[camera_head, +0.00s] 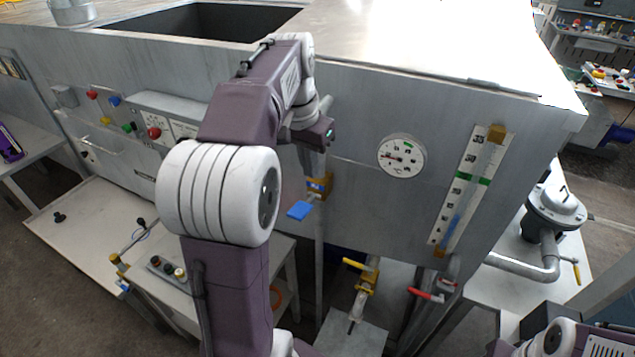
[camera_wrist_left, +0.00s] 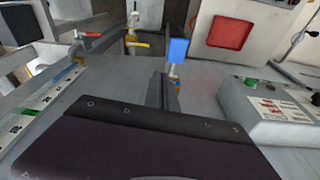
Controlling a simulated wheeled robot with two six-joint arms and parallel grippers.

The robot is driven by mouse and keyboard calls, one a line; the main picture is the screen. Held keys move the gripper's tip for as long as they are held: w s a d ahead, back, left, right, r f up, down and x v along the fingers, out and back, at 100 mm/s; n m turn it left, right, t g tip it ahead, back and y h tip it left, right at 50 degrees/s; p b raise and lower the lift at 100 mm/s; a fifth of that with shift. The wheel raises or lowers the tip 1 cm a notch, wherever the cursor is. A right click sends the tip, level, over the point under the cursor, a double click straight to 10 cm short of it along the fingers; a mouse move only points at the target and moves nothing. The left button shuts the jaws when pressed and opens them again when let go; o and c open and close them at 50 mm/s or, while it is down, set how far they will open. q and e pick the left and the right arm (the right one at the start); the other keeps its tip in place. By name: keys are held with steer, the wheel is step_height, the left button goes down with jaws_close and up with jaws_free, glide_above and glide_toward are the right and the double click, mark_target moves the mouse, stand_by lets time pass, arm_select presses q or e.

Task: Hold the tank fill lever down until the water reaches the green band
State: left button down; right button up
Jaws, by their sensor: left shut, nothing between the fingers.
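The blue fill lever (camera_head: 300,210) sticks out from a brass valve on the tank's front wall. It also shows in the wrist view (camera_wrist_left: 178,50), just beyond my fingertips. My left gripper (camera_head: 318,136) is shut and empty, above the lever and apart from it. The sight gauge (camera_head: 460,205) is at the right of the tank front, with a green band (camera_head: 473,179) around its middle. Blue water (camera_head: 451,230) shows in its lower part, below the band. The wrist view shows the gauge at the left (camera_wrist_left: 30,118). My right gripper is out of view.
A round dial (camera_head: 402,156) is between the lever and the gauge. Yellow (camera_head: 355,264) and red (camera_head: 426,295) valve handles are below. A control panel with buttons (camera_head: 154,132) is at the left. A pump (camera_head: 555,209) stands at the right.

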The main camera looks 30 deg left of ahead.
arm_select(q)
steer(key=s+a+r+n, duration=0.1)
steer(key=a+r, duration=0.1)
steer(key=a, duration=0.1)
glide_toward(301, 209)
steer(key=f, duration=0.2)
steer(key=w+f, duration=0.1)
steer(key=f, duration=0.2)
steer(key=shift+w+p, duration=0.15)
steer(key=shift+p, duration=0.2)
steer(key=shift+f, duration=0.5)
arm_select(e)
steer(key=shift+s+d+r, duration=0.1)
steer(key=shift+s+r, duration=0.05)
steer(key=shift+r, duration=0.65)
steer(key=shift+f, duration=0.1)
